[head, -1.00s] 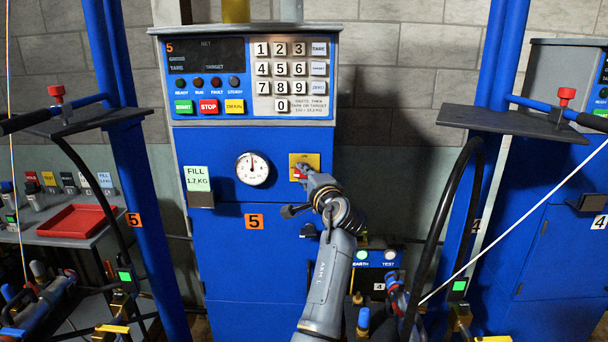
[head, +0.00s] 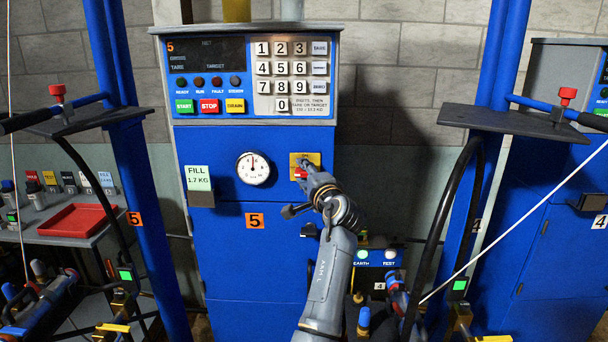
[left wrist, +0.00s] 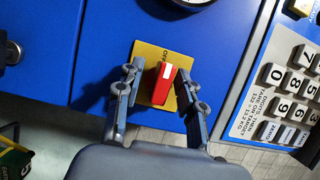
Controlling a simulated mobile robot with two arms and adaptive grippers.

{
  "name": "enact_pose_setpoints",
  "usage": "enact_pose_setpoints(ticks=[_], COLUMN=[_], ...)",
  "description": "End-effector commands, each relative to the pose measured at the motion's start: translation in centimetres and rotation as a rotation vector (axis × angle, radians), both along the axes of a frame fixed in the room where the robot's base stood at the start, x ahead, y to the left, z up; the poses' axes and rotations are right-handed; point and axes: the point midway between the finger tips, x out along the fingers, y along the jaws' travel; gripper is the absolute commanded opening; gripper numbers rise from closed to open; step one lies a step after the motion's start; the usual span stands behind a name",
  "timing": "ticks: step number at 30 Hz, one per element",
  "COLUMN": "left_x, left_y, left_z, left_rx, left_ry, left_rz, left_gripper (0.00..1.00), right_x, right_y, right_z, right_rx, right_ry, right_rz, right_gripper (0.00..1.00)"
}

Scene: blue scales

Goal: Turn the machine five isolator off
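The machine five isolator is a yellow plate (head: 313,158) with a red handle (head: 300,174) on the blue front, right of the round gauge. In the left wrist view the red handle (left wrist: 164,84) stands on the yellow plate (left wrist: 145,56). A white mark on the handle lies near small lettering that looks like OFF. My left gripper (head: 308,168) is at the isolator. In the left wrist view my left gripper (left wrist: 158,92) is open, one finger each side of the handle, with gaps visible. In the head view it partly hides the plate. My right gripper is not in view.
A keypad (head: 291,70) and start and stop buttons sit above the isolator. A round gauge (head: 253,168) and a fill card (head: 198,178) are to its left. A post with a dark shelf (head: 500,122) stands at the right. An earth and test box (head: 378,257) is low beside my arm.

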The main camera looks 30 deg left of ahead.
Motion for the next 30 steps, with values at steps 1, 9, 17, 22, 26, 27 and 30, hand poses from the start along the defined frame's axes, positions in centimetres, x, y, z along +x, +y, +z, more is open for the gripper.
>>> enact_pose_setpoints(ticks=[1,9,17,22,26,27,30], left_x=[0.0,-1.8,-4.0,-4.4,-4.4,-4.4,-4.4], left_y=[0.0,-2.6,-5.5,-6.1,-6.1,-6.1,-6.1], left_z=[0.0,-0.1,0.0,0.0,0.0,0.0,0.0], left_rx=[0.001,-0.001,-0.001,-0.001,0.000,0.000,0.000], left_ry=[-0.001,-0.001,0.001,0.000,0.000,0.000,0.000], left_rz=[0.000,-0.003,0.000,0.000,0.000,0.000,0.000], left_gripper=[0.38,0.38,0.38,0.38,0.38,0.38,0.38], right_x=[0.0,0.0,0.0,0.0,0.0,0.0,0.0], right_y=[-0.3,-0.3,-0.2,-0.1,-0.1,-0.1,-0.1], right_z=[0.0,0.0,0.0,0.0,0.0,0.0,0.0], right_rx=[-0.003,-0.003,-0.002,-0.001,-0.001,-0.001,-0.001], right_ry=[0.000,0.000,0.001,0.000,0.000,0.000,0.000], right_rz=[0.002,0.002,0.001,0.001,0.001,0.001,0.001], right_gripper=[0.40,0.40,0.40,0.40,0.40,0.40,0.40])
